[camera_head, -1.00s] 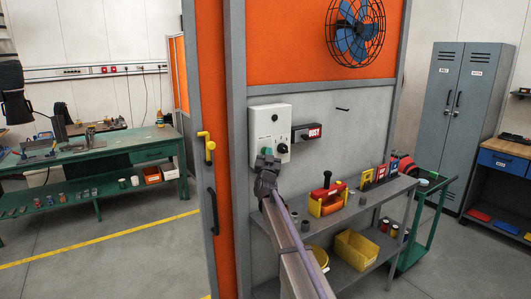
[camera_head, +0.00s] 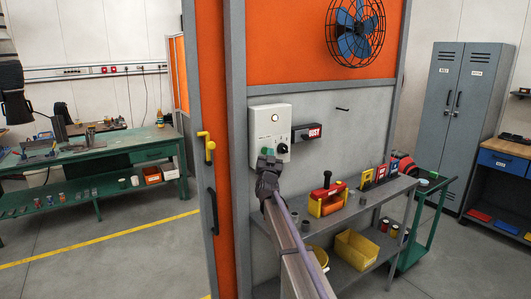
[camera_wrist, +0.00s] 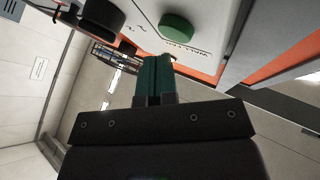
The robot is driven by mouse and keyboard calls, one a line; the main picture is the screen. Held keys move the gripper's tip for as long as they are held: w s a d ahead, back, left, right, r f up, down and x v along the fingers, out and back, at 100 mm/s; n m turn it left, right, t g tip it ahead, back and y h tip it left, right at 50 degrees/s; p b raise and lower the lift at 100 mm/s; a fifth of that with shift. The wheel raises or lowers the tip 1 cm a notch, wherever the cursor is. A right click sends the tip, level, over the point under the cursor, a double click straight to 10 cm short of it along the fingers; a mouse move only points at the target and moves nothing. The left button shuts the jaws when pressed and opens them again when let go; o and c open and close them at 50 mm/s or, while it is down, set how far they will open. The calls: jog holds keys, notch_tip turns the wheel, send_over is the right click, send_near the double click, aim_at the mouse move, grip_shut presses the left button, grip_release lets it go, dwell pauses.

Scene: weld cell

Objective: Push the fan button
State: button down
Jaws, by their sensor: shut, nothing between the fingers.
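The white control box (camera_head: 256,125) is on the grey wall panel. Its small round lamp (camera_head: 275,118) is lit, and a black knob (camera_head: 283,149) is at its lower right. In the head view, my gripper (camera_head: 267,153) is at the lower edge of the box. The blue-bladed fan (camera_head: 355,31) is above.
A grey shelf (camera_head: 345,222) below holds a red-and-yellow tool (camera_head: 328,195) and a yellow bin (camera_head: 356,249).

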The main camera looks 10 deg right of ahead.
jog(key=s+d, duration=0.1)
jog(key=s, duration=0.2)
jog(key=s+d, duration=0.1)
jog(key=s, duration=0.1)
jog(key=shift+s+d, duration=0.2)
jog(key=shift+d, duration=0.1)
jog(key=s+a+f+n+g+y, duration=0.3)
jog(key=s+f+g+y, duration=0.15)
jog(key=f, duration=0.35)
jog(key=s+a+f+n+g+y, duration=0.2)
jog(key=s+f+g+y, duration=0.1)
jog(key=s+f+g, duration=0.4)
jog(key=s+d+f+g, duration=0.1)
jog(key=s+f+g, duration=0.2)
jog(key=s, duration=0.9)
jog(key=s+d+f+g+h, duration=0.1)
jog(key=s+f+g, duration=0.3)
jog(key=s, duration=0.9)
jog(key=s+d+f+g+h, duration=0.1)
jog(key=s+d+f+g, duration=0.1)
jog(key=s, duration=1)
jog(key=shift+s+f+g, duration=0.25)
jog(key=shift+f+g, duration=0.5)
jog(key=shift+g, duration=0.5)
